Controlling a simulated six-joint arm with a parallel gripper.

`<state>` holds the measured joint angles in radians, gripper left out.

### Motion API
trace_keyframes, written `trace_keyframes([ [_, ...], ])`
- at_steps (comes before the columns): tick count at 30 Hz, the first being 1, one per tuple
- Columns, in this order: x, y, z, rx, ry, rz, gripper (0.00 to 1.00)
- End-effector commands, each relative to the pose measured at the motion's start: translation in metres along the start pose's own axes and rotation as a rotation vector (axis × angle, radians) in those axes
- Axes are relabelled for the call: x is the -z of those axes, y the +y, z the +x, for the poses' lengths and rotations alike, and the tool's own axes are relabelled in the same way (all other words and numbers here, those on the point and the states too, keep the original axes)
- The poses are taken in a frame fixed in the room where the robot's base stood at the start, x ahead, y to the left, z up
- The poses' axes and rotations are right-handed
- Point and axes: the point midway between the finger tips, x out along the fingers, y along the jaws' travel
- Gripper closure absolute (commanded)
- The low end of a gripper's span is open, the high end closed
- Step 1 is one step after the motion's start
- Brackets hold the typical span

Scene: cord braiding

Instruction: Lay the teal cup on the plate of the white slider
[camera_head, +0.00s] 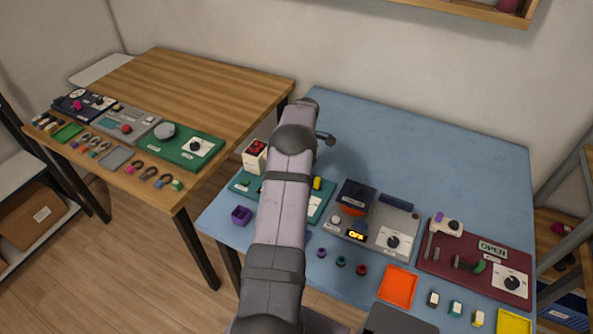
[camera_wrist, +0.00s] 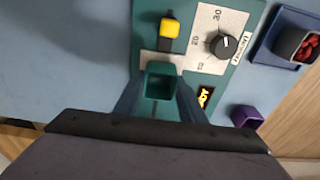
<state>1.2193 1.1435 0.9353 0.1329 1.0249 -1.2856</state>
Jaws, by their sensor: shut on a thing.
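The teal cup (camera_wrist: 160,82) is square and open-topped, and my gripper (camera_wrist: 160,105) is shut on it in the wrist view. The cup shows over the lower edge of a pale plate (camera_wrist: 148,59) on the teal panel (camera_wrist: 150,10). I cannot tell whether it touches the plate or hangs above it. A yellow block (camera_wrist: 169,27) stands on the panel just past the cup. I cannot make out for sure which part is the white slider. In the head view my arm hides the cup and gripper.
The panel has a black dial (camera_wrist: 223,45) and a lit display (camera_wrist: 205,97). A purple cup (camera_wrist: 246,117) and a dark holder with red contents (camera_wrist: 297,43) lie to the right. In the head view, a grey panel (camera_head: 373,229) and a maroon panel (camera_head: 436,262) stand right of my arm.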

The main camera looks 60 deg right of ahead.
Motion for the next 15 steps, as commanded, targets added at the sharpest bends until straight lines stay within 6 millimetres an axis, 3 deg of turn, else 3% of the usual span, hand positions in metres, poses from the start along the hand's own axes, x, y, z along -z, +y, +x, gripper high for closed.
trace_keyframes([
  [6, -0.0003, 0.0001, 0.0029, 0.0, 0.0, 0.0, 0.85],
  [7, -0.0002, 0.0001, 0.0025, 0.0, 0.0, 0.0, 0.59],
  [9, -0.0002, 0.0001, 0.0023, 0.0, 0.0, 0.0, 0.42],
  [15, -0.0003, 0.0001, 0.0023, 0.0, 0.0, 0.0, 0.42],
])
